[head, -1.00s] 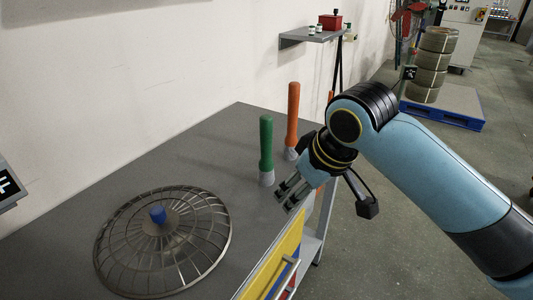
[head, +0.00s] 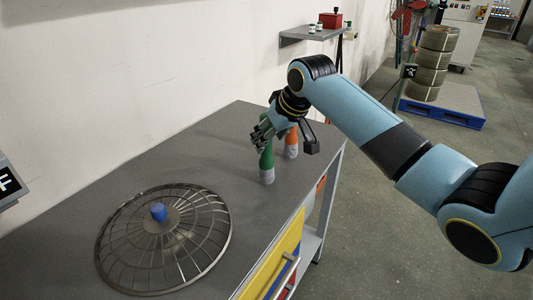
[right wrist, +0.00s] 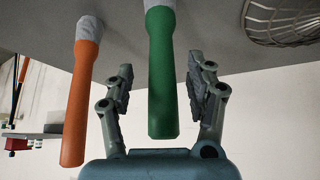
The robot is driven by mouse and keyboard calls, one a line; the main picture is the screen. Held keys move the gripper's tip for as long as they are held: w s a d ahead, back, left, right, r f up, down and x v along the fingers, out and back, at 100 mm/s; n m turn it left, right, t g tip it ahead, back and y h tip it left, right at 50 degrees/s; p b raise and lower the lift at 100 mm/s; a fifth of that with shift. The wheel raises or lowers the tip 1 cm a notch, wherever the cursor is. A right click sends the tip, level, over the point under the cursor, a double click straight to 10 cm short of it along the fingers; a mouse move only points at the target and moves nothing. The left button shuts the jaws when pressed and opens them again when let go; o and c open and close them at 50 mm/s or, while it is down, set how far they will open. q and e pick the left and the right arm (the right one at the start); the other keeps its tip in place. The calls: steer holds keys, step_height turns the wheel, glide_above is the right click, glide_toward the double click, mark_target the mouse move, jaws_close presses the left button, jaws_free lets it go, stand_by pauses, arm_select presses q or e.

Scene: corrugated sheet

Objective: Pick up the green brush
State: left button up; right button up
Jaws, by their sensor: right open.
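The green brush (head: 267,165) stands upright on the grey table, its pale bristle end down. My right gripper (head: 262,135) is at the upper part of its handle and hides the top of it. In the right wrist view, the green brush (right wrist: 162,80) lies between the two open fingers of my right gripper (right wrist: 160,85), with a gap on both sides. The orange brush (head: 291,145) stands just to the right, partly behind my gripper; in the right wrist view the orange brush (right wrist: 80,95) is outside the fingers, on the left. My left gripper is not in view.
A round wire grille (head: 205,245) with a blue knob (head: 158,212) lies on the table (head: 130,180) at the front left. The wall (head: 130,80) runs behind the table. A small shelf (head: 310,35) with a red box is at the back.

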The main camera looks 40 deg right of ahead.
mark_target(266, 150)
steer(key=x, duration=0.3)
steer(key=shift+a+f, duration=0.1)
steer(key=shift+f, duration=0.15)
steer(key=shift+c, duration=0.4)
steer(key=shift+r, duration=0.1)
jaws_close()
